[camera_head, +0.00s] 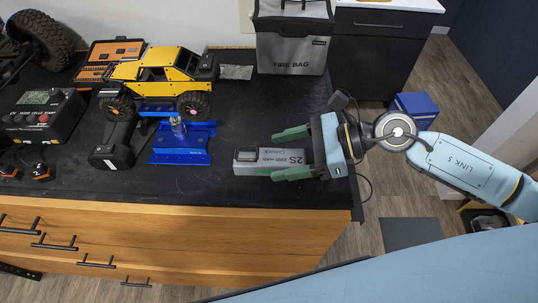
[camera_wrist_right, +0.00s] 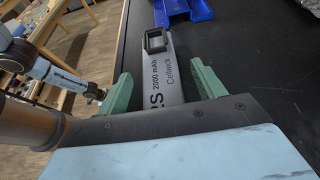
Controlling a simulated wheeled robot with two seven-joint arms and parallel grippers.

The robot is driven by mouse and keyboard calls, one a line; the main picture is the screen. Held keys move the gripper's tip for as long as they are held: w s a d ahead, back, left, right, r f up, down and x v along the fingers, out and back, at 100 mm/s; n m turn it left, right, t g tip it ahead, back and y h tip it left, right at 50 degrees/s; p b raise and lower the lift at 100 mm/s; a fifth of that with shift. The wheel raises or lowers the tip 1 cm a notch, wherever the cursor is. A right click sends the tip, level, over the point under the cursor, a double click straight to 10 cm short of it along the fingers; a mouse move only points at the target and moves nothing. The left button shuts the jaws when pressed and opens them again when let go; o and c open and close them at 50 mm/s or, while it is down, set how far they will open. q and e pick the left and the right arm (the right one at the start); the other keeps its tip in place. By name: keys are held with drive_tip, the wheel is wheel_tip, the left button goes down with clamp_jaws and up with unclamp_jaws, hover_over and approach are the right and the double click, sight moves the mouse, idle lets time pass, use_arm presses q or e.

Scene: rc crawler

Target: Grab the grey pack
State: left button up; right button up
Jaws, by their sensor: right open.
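The grey pack (camera_head: 268,161) is a long box marked "2S", lying on the black bench mat near its front right edge. My right gripper (camera_head: 283,153) comes in from the right, with its green fingers open and apart. In the head view one finger is beyond the pack and the other overlaps its near right part. In the right wrist view the pack (camera_wrist_right: 167,78) runs lengthwise between the two fingertips (camera_wrist_right: 163,82), with gaps visible on both sides. Whether either finger touches it I cannot tell.
A yellow crawler (camera_head: 160,72) stands on a blue stand, with a blue tray (camera_head: 180,155) in front of it. A fire bag (camera_head: 292,45) stands at the back right. A charger (camera_head: 44,115) sits at the left. The mat around the pack's left end is mostly clear.

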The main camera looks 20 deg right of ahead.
drive_tip(key=shift+f, duration=0.1)
drive_tip(key=c, duration=1.3)
